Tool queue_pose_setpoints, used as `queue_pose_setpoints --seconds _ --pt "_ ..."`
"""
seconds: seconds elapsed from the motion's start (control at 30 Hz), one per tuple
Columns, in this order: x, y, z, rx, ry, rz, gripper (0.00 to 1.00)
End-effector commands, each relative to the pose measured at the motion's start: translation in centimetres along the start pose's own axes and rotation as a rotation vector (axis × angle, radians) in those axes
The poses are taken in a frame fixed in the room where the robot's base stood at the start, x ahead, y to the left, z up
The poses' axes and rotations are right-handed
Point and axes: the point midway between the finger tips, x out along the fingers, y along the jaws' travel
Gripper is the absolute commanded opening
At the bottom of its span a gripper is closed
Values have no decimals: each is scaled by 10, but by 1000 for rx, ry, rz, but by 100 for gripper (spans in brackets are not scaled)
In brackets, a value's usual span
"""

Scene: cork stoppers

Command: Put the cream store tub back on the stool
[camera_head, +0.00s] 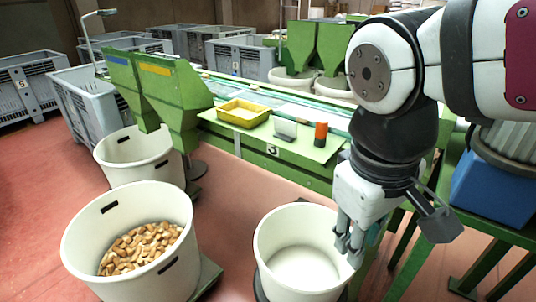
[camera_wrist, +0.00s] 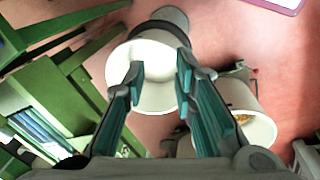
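A cream tub (camera_head: 300,264) stands low at the bottom centre of the head view, its pale inside showing no corks. It also shows in the wrist view (camera_wrist: 150,92), beyond my fingers. My gripper (camera_head: 346,250) points down at the tub's right rim in the head view. In the wrist view my gripper (camera_wrist: 158,68) is open, with a clear gap between its teal finger pads. I cannot tell whether the fingers straddle the rim or touch it. A dark round edge (camera_head: 258,290) shows beneath the tub's left side; I cannot tell whether it is the stool.
A cream tub of corks (camera_head: 78,232) stands at the left, with another cream tub (camera_head: 118,166) behind it. A green bench (camera_head: 262,150) carries a yellow tray (camera_head: 243,113) and an orange-topped cylinder (camera_head: 321,134). A blue box (camera_head: 492,192) sits at the right. Red floor lies between.

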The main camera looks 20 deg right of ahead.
Motion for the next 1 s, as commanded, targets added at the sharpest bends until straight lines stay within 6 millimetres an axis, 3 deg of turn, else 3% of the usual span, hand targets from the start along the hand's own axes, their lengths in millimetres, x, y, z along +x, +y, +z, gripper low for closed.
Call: queue_pose_setpoints --seconds 0.2,0.67,0.77,1.0 --pt "-3 -20 27 178 88 -108 25" --pt "-6 -25 31 209 105 -131 25" --pt "-20 -22 30 210 121 -127 25" --pt "-79 -12 28 214 212 -111 25"
